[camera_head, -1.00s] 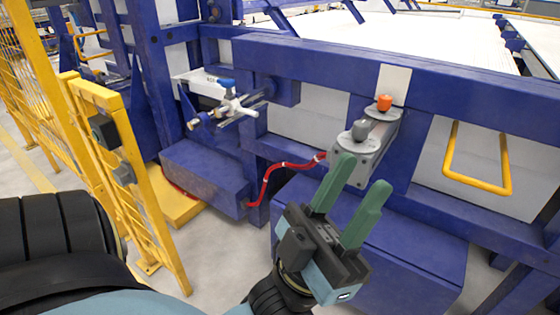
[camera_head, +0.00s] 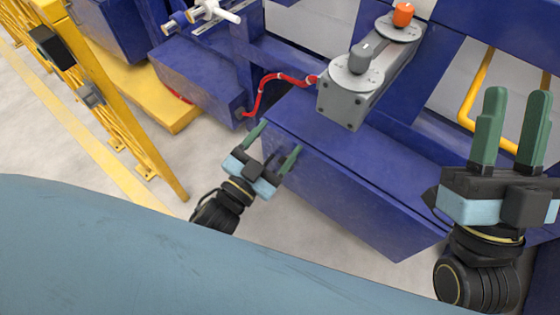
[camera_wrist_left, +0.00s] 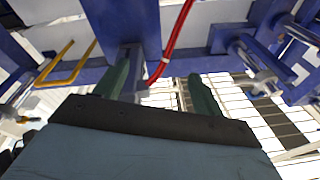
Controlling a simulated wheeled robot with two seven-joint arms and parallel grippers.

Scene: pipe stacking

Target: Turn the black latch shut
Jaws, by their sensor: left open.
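A dark grey knob (camera_head: 362,57), the nearest match to a black latch, stands on a round plate at the near end of a grey box (camera_head: 342,106) in the head view. My left gripper (camera_head: 276,142) is open and empty, lower left of the box and apart from the knob, at the edge of a blue block. Its spread green fingers also show in the left wrist view (camera_wrist_left: 160,82), where I cannot make out the knob. My right gripper (camera_head: 516,98) is open and empty at the right, apart from the box.
An orange knob (camera_head: 403,14) sits at the box's far end. A red cable (camera_head: 270,83) runs to the box. A blue block (camera_head: 345,185) lies below it. A yellow handle (camera_head: 478,90) is near my right gripper. A yellow fence post (camera_head: 130,125) stands left.

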